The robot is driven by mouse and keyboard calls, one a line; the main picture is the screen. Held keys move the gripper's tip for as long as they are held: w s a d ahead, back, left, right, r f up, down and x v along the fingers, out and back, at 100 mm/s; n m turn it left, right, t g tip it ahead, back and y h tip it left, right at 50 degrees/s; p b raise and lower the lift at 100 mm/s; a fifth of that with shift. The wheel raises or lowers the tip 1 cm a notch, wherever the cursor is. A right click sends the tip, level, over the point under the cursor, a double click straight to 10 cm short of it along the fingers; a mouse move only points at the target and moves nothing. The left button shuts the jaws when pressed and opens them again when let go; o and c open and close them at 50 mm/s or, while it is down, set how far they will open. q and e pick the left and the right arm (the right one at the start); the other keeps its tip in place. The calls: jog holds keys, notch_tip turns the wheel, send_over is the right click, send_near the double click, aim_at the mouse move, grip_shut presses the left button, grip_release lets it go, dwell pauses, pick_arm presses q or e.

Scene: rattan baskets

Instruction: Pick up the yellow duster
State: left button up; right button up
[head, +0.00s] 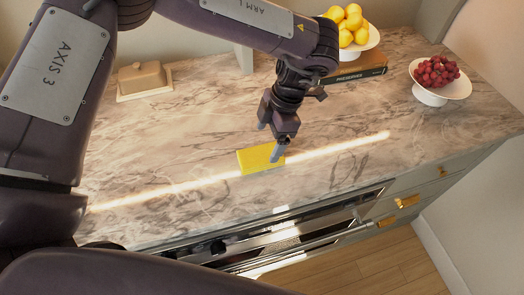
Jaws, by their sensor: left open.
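The yellow duster (256,160) is a flat rectangular block lying on the marble countertop (190,130), near its front edge. My left gripper (274,143) points down from above, with its fingers at the right part of the duster. One finger shows in front of the duster's right end, and the other is behind and above it. The gripper is open. I cannot tell whether a finger touches the duster. My right gripper is not in the view.
A butter dish (143,80) stands at the back left. A bowl of lemons (352,38) stands on books (358,69) behind my arm. A bowl of grapes (436,90) is at the back right. An oven front (290,235) and drawers lie below the counter edge.

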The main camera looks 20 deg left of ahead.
aim_at(261, 154)
pick_arm(q)
jog(key=shift+s+a+f+p, duration=0.2)
jog(key=shift+s+f+p, duration=0.1)
jog(key=shift+f+p, duration=0.15)
jog(key=shift+s+a+f+p, duration=0.2)
jog(key=shift+s+f+p, duration=0.15)
jog(key=shift+f, duration=0.15)
jog(key=shift+x, duration=0.8)
jog(key=shift+w+a+f, duration=0.1)
jog(key=shift+w+f, duration=0.05)
jog(key=shift+f, duration=0.7)
jog(key=c, duration=0.8)
jog(key=shift+c, duration=1.4)
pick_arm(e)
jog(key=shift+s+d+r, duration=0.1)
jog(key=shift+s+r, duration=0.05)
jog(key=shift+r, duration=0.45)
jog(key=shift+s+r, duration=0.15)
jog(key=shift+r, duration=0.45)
